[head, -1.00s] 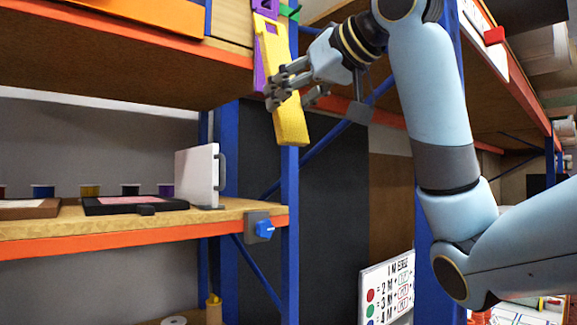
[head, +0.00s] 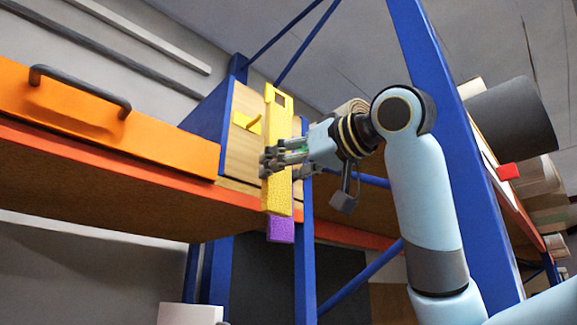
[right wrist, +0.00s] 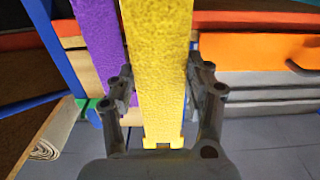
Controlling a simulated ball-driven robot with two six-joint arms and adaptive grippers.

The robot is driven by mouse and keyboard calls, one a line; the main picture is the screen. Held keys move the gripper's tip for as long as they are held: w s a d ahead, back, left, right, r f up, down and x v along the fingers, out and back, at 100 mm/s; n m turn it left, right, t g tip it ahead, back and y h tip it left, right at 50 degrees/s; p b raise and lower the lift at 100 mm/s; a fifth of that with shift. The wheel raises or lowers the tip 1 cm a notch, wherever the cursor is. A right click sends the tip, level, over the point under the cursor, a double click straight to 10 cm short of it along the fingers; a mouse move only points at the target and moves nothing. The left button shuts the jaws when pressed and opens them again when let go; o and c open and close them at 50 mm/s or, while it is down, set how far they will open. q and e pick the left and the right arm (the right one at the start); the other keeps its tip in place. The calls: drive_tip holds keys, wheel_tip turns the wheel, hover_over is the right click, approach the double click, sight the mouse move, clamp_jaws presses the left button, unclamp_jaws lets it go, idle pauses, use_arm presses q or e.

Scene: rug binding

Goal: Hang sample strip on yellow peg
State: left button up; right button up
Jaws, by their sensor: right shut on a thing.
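The yellow sample strip (head: 277,200) hangs nearly upright in my right gripper (head: 281,160), which is shut on it around mid-length. The strip has a cut-out at its top end. In the right wrist view the strip (right wrist: 163,45) runs between the fingers (right wrist: 160,88). The yellow peg (head: 247,122) sticks out of a wooden panel (head: 238,155), left of the strip's upper part in the head view and apart from it. My left gripper is not in view.
A purple strip (head: 281,230) hangs behind the yellow one and also shows in the right wrist view (right wrist: 98,45). An orange drawer front (head: 100,115) with a dark handle is to the left. Blue rack posts (head: 440,90) stand around the panel.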

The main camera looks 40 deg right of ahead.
drive_tip(key=shift+w+f, duration=0.15)
drive_tip(key=shift+w, duration=0.95)
drive_tip(key=shift+w+a+f+p, duration=0.15)
drive_tip(key=shift+w+p, duration=0.25)
drive_tip(key=shift+w, duration=0.85)
drive_tip(key=w, duration=0.3)
drive_tip(key=shift+a+f, duration=0.1)
drive_tip(key=shift+a, duration=0.05)
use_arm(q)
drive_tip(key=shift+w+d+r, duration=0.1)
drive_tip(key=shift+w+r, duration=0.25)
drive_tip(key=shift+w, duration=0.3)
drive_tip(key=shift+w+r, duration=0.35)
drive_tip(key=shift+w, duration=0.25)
use_arm(e)
drive_tip(key=shift+w+f, duration=0.4)
drive_tip(key=shift+w, duration=0.15)
